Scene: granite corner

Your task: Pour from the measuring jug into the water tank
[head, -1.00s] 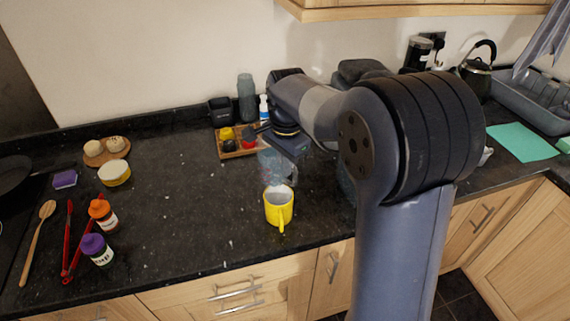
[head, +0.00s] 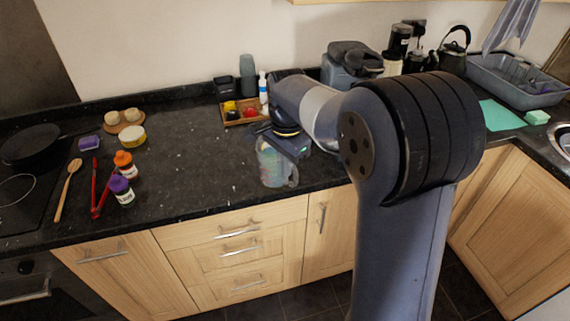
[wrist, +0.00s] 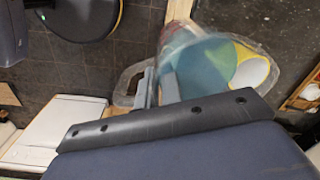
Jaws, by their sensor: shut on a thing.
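The clear measuring jug (head: 274,165) hangs below my gripper (head: 294,145) over the counter's front edge, roughly upright in the head view. In the wrist view my gripper (wrist: 156,88) is shut on the jug's handle, and the see-through jug (wrist: 203,65) shows blue-green. I cannot tell how much is in it. A dark grey machine (head: 348,64) stands at the back of the counter behind my arm. It may hold the water tank, but my arm hides its lower part and I see no clear opening.
A wooden tray (head: 240,118) of small items, a grey cup (head: 248,75) and a kettle (head: 454,55) stand farther back.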

